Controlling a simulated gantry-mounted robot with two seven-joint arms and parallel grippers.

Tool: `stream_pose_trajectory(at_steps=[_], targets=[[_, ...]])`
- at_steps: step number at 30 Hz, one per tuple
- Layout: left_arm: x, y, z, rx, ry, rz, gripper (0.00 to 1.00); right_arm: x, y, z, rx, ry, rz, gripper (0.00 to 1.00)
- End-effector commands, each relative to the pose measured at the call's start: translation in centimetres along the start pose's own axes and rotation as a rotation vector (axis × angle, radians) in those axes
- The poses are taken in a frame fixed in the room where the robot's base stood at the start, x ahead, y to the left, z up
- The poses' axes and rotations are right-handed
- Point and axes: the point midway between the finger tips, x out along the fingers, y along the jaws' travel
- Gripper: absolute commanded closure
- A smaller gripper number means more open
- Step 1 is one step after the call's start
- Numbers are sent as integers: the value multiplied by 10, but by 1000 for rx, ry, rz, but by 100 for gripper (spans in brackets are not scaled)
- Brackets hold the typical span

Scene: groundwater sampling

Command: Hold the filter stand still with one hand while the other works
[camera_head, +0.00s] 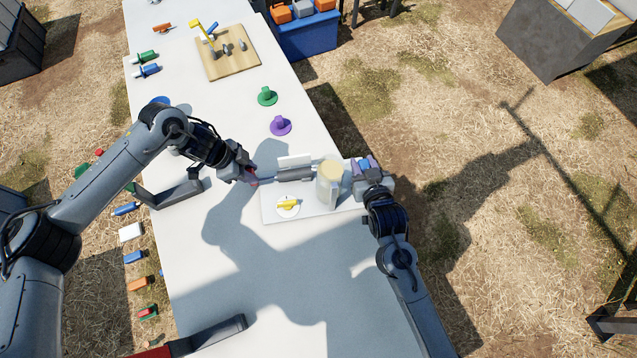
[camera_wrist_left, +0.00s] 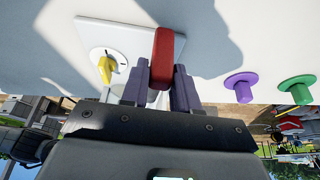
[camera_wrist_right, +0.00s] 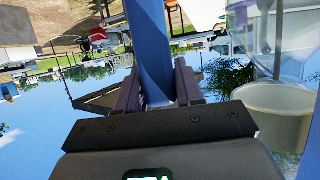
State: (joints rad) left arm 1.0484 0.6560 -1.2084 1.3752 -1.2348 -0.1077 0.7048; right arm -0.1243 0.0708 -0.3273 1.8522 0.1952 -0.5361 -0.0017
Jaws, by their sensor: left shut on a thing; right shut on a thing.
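The filter stand has a white base plate (camera_head: 310,212) on the table, with a yellow knob on a white dial (camera_head: 288,204), a grey horizontal cylinder (camera_head: 294,174) and a cream-topped clear vessel (camera_head: 330,172). My left gripper (camera_head: 250,176) is at the stand's left end, shut on a red handle (camera_wrist_left: 163,58). The yellow knob (camera_wrist_left: 106,68) also shows in the left wrist view. My right gripper (camera_head: 367,168) is at the stand's right end, shut on a blue bar (camera_wrist_right: 150,45). The vessel (camera_wrist_right: 285,105) is beside it in the right wrist view.
A purple peg (camera_head: 280,126) and a green peg (camera_head: 267,96) stand behind the plate. A wooden board (camera_head: 238,68) with small parts is further back. A dark angled bracket (camera_head: 170,194) lies at the table's left edge. The front middle of the white table (camera_head: 290,290) is clear.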

Motion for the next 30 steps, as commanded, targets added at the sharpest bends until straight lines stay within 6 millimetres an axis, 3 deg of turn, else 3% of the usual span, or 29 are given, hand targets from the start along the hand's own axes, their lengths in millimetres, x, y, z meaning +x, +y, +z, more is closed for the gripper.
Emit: stream_pose_trajectory(at_steps=[13, 30], targets=[[14, 1, -34, 3, 5, 3, 100, 0, -2, 0, 0, 0, -4, 100], [16, 1, -40, 3, 4, 2, 100, 0, -2, 0, 0, 0, -5, 100]])
